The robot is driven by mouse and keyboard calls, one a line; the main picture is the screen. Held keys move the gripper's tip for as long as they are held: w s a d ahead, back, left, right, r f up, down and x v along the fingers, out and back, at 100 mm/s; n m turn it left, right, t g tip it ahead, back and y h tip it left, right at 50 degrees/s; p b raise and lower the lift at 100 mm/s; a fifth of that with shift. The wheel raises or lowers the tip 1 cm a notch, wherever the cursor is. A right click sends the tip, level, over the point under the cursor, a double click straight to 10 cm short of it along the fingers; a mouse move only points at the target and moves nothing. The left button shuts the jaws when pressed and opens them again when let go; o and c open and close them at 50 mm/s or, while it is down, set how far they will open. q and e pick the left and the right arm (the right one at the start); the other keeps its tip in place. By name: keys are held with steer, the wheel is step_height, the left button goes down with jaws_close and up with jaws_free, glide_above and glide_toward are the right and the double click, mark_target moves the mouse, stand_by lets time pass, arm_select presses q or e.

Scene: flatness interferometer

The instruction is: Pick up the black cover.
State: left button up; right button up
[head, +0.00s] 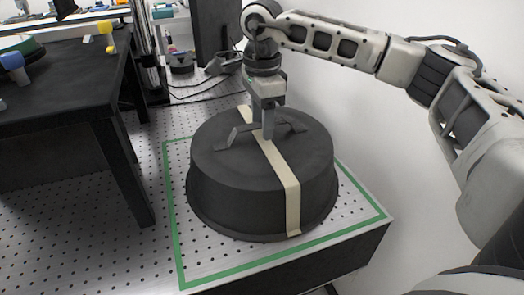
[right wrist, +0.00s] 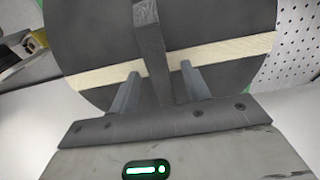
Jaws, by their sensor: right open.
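The black cover (head: 240,190) is a large round dark lid with a cream strip (head: 283,176) across its top and down its side. It sits inside a green tape outline on the perforated metal table. A dark raised handle (head: 233,136) runs across its top. My right gripper (head: 267,132) points down at the middle of the handle, from above. In the right wrist view its two fingers (right wrist: 158,82) are apart, with the handle (right wrist: 152,45) running between them; whether they touch it, I cannot tell. The cover's top (right wrist: 85,35) fills much of that view. My left gripper is not in view.
The green tape (head: 178,245) marks a square around the cover near the table's front edge. A black table (head: 60,120) stands at left, holding a round item and blue and yellow parts. Cables (head: 195,97) lie behind the cover. A white wall is at right.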

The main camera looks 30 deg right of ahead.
steer(key=shift+f, duration=0.2)
stand_by(0.3)
jaws_close()
steer(key=shift+r, duration=0.15)
